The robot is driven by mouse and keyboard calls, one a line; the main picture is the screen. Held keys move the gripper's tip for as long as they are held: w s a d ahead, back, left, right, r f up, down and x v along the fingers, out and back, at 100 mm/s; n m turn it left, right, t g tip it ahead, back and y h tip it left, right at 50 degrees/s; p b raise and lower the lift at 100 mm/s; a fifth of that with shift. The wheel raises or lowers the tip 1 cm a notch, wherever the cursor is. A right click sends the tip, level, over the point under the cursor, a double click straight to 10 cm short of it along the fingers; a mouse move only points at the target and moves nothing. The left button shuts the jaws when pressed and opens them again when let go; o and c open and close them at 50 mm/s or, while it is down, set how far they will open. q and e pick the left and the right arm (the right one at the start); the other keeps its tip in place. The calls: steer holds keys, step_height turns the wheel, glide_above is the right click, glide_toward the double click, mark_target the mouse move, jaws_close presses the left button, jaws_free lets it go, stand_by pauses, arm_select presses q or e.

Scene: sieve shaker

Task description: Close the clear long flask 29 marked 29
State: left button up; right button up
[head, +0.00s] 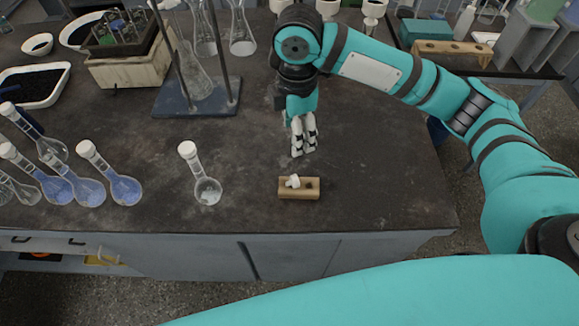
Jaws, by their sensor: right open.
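A clear long-necked flask (208,190) stands alone near the front edge of the bench. Its top end is white, and I cannot tell whether that is a stopper or a rim. No number can be read on it. A small wooden block (299,194) to its right holds a white stopper-like piece (293,181), with a dark hole beside it. My right gripper (304,153) points down behind the block, open and empty, apart from the block and the flask. My left gripper is not in view.
Several flasks with blue liquid (125,190) stand at the left. A stand with a blue base (205,108) and hanging glassware is behind. A white tray (36,86) and a rack box (127,70) are at the back left. The bench right of the block is clear.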

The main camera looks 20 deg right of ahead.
steer(key=s, duration=0.1)
steer(key=p, duration=0.2)
glide_above(296, 177)
step_height(296, 177, down, 11)
steer(key=shift+w+f, duration=0.1)
steer(key=shift+f, duration=0.4)
step_height(296, 177, down, 5)
steer(key=shift+f+p, duration=0.1)
steer(key=shift+p, duration=0.45)
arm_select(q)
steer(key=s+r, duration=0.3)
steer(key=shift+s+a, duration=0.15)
arm_select(e)
steer(key=c, duration=0.9)
